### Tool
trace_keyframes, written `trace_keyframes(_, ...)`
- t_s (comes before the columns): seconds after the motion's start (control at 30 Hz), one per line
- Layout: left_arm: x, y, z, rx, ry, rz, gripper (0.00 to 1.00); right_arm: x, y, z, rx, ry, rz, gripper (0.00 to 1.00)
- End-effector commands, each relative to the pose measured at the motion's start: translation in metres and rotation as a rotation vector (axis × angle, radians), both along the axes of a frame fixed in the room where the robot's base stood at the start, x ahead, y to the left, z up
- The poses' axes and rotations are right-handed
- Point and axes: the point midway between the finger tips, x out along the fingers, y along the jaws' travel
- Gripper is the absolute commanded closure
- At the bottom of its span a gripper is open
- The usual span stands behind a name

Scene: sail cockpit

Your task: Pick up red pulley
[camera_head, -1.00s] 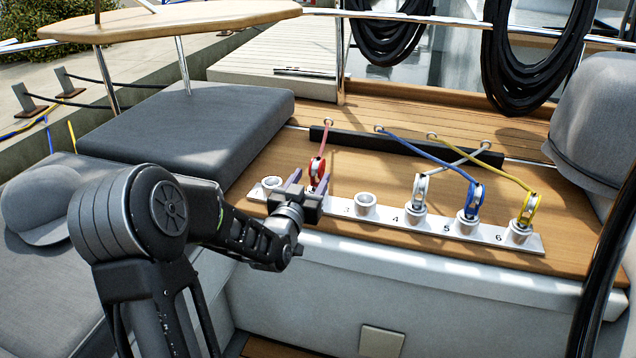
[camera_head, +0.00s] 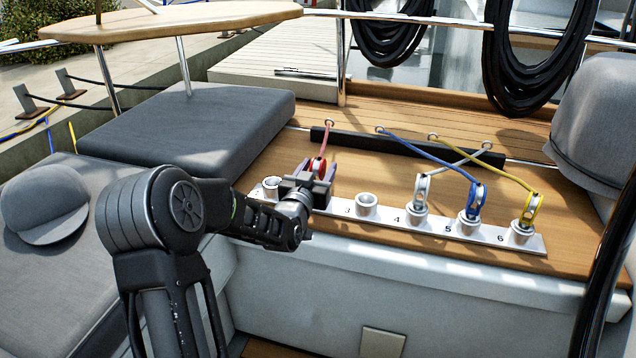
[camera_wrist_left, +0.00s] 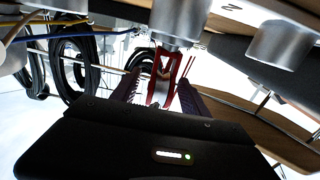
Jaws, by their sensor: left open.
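The red pulley (camera_head: 318,167) stands at the second socket of the silver numbered strip (camera_head: 390,222), with a red line running up from it to the dark rail behind. My left gripper (camera_head: 317,170) is open, with a purple finger on either side of the pulley. In the left wrist view the red pulley (camera_wrist_left: 166,78) shows between the two fingers (camera_wrist_left: 160,90), below a metal socket (camera_wrist_left: 180,22). I cannot tell whether the fingers touch it. The gripper body hides the pulley's lower part and its socket in the head view. My right gripper is not in view.
A blue pulley (camera_head: 473,200), a yellow pulley (camera_head: 531,208) and a grey pulley (camera_head: 422,187) stand in sockets to the right, with crossing lines behind. Two sockets, one at far left (camera_head: 271,187) and one at number 3 (camera_head: 367,204), are empty. Grey cushions (camera_head: 185,115) lie left.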

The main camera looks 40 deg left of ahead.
Motion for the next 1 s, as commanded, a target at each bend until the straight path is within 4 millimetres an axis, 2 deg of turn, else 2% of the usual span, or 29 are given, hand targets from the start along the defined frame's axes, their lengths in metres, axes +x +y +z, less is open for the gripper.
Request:
trace_keyframes(0.37,-0.0003,0.0000,0.0002,0.000,0.000,0.000,0.49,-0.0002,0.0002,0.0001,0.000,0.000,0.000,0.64)
trace_keyframes(1.0,-0.0003,-0.0001,0.0002,0.000,-0.001,0.000,1.00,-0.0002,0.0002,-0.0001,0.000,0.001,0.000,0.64)
